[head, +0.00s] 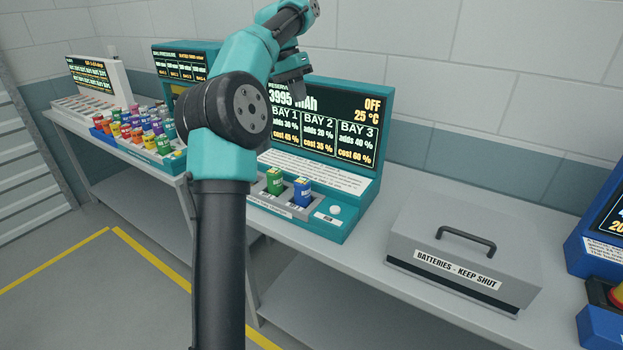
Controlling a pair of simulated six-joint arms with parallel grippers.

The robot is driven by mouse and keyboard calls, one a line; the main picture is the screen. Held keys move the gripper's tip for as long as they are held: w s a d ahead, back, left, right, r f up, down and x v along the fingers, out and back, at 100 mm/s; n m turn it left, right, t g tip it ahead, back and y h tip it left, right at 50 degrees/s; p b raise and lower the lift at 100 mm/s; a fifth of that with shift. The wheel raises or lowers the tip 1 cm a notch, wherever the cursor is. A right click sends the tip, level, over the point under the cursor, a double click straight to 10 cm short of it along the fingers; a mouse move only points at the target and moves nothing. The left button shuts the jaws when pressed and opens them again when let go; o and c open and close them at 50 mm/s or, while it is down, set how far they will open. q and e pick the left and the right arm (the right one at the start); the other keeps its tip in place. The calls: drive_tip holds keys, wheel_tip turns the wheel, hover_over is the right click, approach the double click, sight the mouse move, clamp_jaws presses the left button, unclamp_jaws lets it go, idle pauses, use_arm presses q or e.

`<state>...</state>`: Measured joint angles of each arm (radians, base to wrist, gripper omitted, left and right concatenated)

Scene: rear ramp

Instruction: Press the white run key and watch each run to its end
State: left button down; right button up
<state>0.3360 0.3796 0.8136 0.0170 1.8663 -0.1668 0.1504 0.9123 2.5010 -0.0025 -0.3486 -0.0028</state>
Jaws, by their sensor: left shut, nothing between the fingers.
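The white run key (335,210) is a small round button at the right front of the teal charger (352,225). Its screen (325,125) reads 3995 mAh, OFF and 25 °C, with BAY 1, BAY 2 and BAY 3 listed. A green cell (274,181) and a blue cell (302,191) stand upright in its bays. My arm hides the charger's left part, so I cannot tell what is there. My left gripper (297,98) is shut and empty, pointing down in front of the screen's upper left, apart from the key. My right gripper is out of view.
A closed grey battery box (465,255) with a black handle stands right of the charger. A blue device (600,255) is at the right edge. Several coloured cells (130,128) fill a rack at left. A bare bench strip (375,225) separates charger and box.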

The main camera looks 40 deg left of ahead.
use_arm(q)
drive_tip(key=shift+a+r, duration=0.15)
drive_tip(key=shift+r, duration=0.2)
idle(0.8)
